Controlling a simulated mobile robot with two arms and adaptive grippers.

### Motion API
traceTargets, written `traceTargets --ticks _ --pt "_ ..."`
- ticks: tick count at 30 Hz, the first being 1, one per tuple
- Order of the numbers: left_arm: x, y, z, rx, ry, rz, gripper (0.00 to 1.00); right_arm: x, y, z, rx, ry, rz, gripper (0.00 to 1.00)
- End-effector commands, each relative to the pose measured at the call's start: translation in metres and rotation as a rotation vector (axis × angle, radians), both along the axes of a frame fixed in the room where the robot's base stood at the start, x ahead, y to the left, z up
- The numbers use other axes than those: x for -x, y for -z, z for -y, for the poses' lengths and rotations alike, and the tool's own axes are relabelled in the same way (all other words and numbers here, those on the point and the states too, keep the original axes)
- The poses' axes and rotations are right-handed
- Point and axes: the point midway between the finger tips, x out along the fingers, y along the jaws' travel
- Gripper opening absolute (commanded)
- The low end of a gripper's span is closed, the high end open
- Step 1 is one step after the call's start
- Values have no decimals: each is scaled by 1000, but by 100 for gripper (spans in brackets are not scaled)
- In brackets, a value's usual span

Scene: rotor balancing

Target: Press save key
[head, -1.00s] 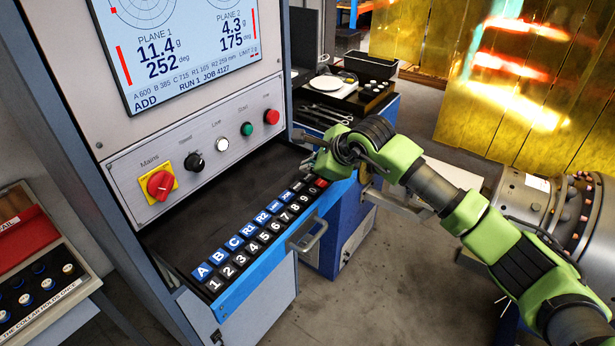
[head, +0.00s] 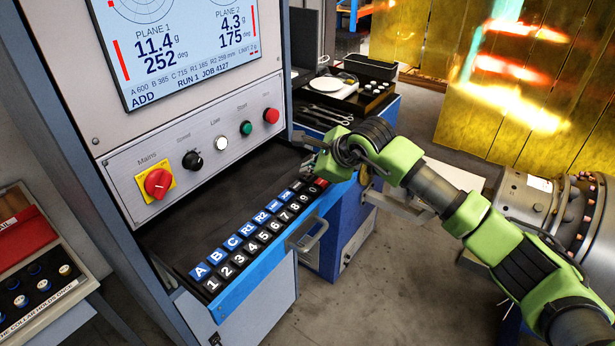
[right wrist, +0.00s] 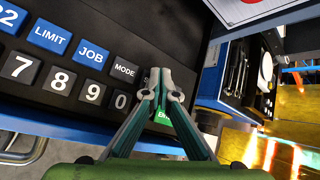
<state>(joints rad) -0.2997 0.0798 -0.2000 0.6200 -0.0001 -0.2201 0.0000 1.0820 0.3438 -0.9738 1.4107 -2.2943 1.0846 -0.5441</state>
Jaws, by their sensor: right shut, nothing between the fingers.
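The keypad (head: 243,256) lies in an open drawer, with a blue row of lettered keys and a black row of numbers. My right gripper (head: 308,167) is at the keypad's far right end, shut and empty. In the right wrist view its closed fingertips (right wrist: 163,92) are over the end of the rows, just right of the MODE key (right wrist: 124,71) and the 0 key (right wrist: 121,101). A green key (right wrist: 164,116) shows partly between the fingers. A red key (head: 320,183) shows beside the gripper. I cannot read a save label; the fingers hide part of this end. Contact cannot be told.
The machine panel above has a screen (head: 185,45), a red mains switch (head: 157,183) and several knobs and buttons. A drawer handle (head: 308,236) sticks out in front. A blue cabinet (head: 337,228) with tools and a black tray stands behind. A case (head: 38,280) is at left.

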Motion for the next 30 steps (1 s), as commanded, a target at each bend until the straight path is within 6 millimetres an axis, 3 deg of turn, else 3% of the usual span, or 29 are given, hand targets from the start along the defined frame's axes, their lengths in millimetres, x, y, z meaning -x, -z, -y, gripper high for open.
traceTargets --ticks 30 --pt "0 10 0 0 0 0 40 0 8 0 2 1 -1 0"
